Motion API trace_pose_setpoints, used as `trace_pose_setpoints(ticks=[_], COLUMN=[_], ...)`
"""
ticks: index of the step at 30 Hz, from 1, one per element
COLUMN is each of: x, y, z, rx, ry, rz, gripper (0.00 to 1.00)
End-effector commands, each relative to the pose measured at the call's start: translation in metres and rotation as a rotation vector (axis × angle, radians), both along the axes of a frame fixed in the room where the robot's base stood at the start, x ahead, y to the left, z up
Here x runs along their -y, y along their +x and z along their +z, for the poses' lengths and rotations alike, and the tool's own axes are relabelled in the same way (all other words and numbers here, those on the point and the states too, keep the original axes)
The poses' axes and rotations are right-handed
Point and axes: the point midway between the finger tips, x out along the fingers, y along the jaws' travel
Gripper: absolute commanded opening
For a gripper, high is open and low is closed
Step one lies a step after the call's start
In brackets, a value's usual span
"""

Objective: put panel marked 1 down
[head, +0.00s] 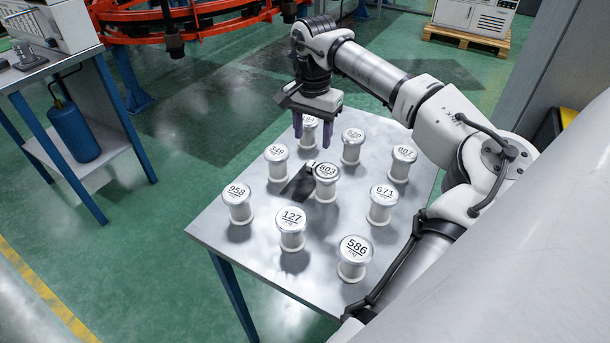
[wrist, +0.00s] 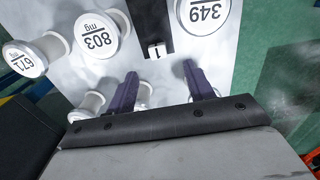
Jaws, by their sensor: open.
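The panel marked 1 (head: 297,186) is a dark, flat strip on the metal table, between the spindles marked 803 and 349. In the head view, spindle 803 (head: 326,170) partly hides it. In the wrist view the panel (wrist: 150,22) shows its white label with a 1 at its near end; its far end is cut off by the frame. My gripper (head: 316,142) is above the table beyond the panel, purple fingers pointing down.
Several white spindles stand around the panel, including 349 (head: 276,152), 958 (head: 238,191), 127 (head: 291,215), 671 (head: 383,192) and 586 (head: 355,248). Others stand close to my fingers at the far edge. The table's near left corner (head: 215,228) is bare.

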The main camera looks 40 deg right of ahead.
Motion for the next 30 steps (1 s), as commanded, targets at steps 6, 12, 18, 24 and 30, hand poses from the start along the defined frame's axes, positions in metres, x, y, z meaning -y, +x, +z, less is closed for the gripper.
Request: trace_pose_setpoints(ticks=[6, 12, 18, 24, 30], x=[0.0, 0.001, 0.002, 0.002, 0.002], y=[0.0, -0.001, -0.005, -0.005, -0.005], z=[-0.026, -0.037, -0.066, -0.081, -0.08], rx=[0.002, 0.001, 0.002, 0.003, 0.003], ry=[0.001, 0.0, 0.004, 0.0, 0.0], rz=[0.001, 0.0, 0.0, 0.001, 0.001], gripper=[0.53, 0.53, 0.53, 0.53, 0.44])
